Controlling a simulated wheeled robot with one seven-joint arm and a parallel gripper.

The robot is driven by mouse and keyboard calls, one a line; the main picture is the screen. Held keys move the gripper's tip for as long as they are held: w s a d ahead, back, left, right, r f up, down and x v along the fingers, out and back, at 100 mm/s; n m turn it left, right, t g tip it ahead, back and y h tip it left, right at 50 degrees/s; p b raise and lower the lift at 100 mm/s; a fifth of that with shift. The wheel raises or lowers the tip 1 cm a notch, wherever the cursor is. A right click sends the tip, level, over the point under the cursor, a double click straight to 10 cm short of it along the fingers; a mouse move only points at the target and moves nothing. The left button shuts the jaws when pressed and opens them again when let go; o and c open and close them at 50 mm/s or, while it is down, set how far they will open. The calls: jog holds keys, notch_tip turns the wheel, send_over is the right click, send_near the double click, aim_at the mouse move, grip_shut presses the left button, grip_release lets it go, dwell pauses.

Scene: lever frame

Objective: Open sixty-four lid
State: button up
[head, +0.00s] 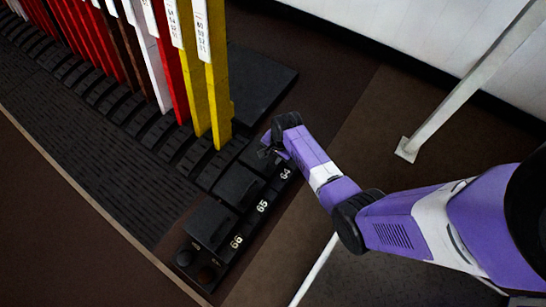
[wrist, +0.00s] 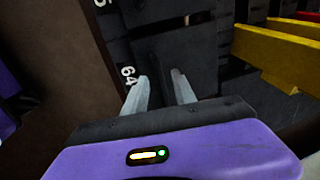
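The sixty-four lid (wrist: 170,48) is a dark flat panel beside the white "64" label in the wrist view. In the head view the label 64 (head: 286,173) shows on the black box, and my arm's end partly hides the lid. My gripper (wrist: 160,80) is open, with its two pale fingers apart and nothing seen between them. The fingertips are over the lower part of the dark panel; I cannot tell whether they touch it. In the head view my gripper (head: 267,150) is at the far end of the box, beside the 64 label.
The sixty-five lid (head: 239,186) and sixty-six lid (head: 211,223) look closed, nearer along the same box. A row of upright levers, the closest a yellow lever (head: 218,85), stands left of my gripper. A pale post (head: 455,85) stands at right. Brown floor lies between.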

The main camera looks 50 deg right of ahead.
jog(key=shift+c, duration=0.2)
grip_shut()
dwell(1.3)
